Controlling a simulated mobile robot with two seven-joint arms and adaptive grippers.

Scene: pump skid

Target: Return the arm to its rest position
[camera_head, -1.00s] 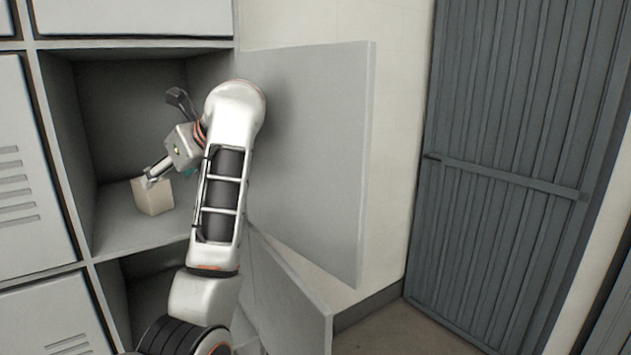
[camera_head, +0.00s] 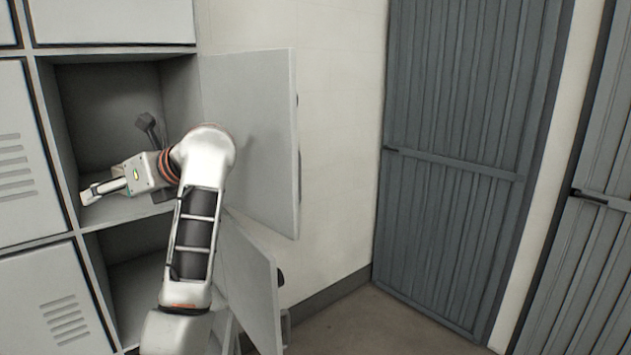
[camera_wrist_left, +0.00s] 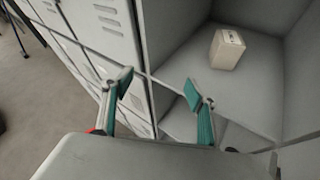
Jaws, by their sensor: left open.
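My left gripper (camera_head: 92,193) is at the front of an open locker compartment (camera_head: 107,115) in the head view, pointing left. In the left wrist view its two teal-padded fingers (camera_wrist_left: 158,92) stand wide apart with nothing between them. A small pale box (camera_wrist_left: 227,49) with faint dark print stands on the compartment floor in the left wrist view, clear of the fingers. In the head view the box cannot be seen, with my gripper and arm in front of the compartment. My right gripper is not in view.
The compartment's open door (camera_head: 262,140) stands close to the right of my arm. A second open door (camera_head: 250,285) is below it. Closed lockers (camera_head: 35,150) are at left. A grey slatted door (camera_head: 455,150) stands further right, with bare floor (camera_head: 385,325) before it.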

